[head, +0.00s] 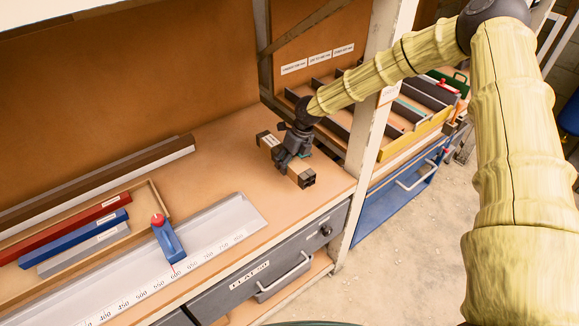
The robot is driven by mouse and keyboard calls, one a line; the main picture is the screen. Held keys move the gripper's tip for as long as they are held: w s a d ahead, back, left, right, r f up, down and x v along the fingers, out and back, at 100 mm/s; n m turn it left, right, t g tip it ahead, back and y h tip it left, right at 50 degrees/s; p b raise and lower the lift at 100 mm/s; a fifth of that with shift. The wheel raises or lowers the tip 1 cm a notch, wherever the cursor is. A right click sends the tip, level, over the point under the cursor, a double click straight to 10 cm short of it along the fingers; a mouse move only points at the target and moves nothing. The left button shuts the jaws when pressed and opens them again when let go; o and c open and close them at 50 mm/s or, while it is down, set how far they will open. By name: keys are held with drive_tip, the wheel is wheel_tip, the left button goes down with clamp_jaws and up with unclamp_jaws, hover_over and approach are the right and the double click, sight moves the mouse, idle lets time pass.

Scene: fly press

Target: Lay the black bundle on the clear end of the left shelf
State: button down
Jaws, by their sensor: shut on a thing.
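The black bundle (304,176), a long bar shape with black ends and a tan wrap around it, lies at the right end of the left shelf (222,155). My gripper (290,155) is shut on its middle from above and hides that part. I cannot tell whether the bundle touches the shelf or hangs just above it. The shelf is a tan board, bare around the bundle.
On the shelf's left stand a tray (155,190) with red, blue and grey bars, a long brown-and-white bar (100,185) and a scale (205,240) with a blue slider. A pale post (365,130) divides it from the compartmented tray (420,140) on the right. A drawer (270,270) lies below.

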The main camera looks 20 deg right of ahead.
drive_tip(key=shift+w+d, duration=0.15)
drive_tip(key=shift+w, duration=0.1)
drive_tip(key=shift+f+p, duration=1.1)
drive_tip(key=shift+f, duration=0.65)
drive_tip(key=shift+f+b, duration=0.35)
drive_tip(key=shift+s+f, duration=0.1)
drive_tip(key=shift+f, duration=0.1)
unclamp_jaws()
drive_tip(key=shift+f, duration=0.15)
